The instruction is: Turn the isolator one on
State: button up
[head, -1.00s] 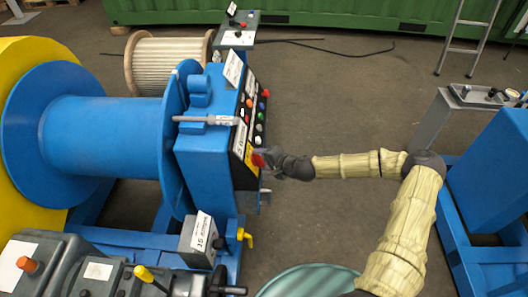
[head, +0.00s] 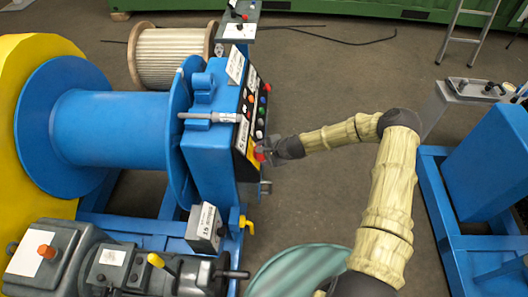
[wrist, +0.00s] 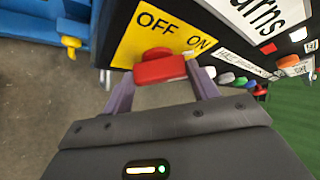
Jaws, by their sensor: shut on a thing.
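The isolator is a red rotary handle (wrist: 160,69) on a yellow plate (wrist: 135,35) marked OFF and ON, seen in the wrist view. In the head view the red handle (head: 260,157) sits low on the black front panel of the blue drive cabinet. My gripper (wrist: 160,85) is at the handle, with one purple finger on each side of it, shut on it. The handle's grip lies roughly level in the wrist view, tilted slightly up at its right. The exact pointing of the handle against OFF or ON is hard to tell.
Several coloured buttons (wrist: 240,80) lie on the panel right of the isolator. A yellow valve lever (head: 246,225) juts out below the cabinet. A grey control box (head: 204,228) stands lower left.

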jog(key=o, duration=1)
jog(key=v, duration=1.7)
jog(key=shift+s+r+b, duration=0.15)
jog(key=shift+b, duration=0.25)
jog(key=shift+s, duration=0.1)
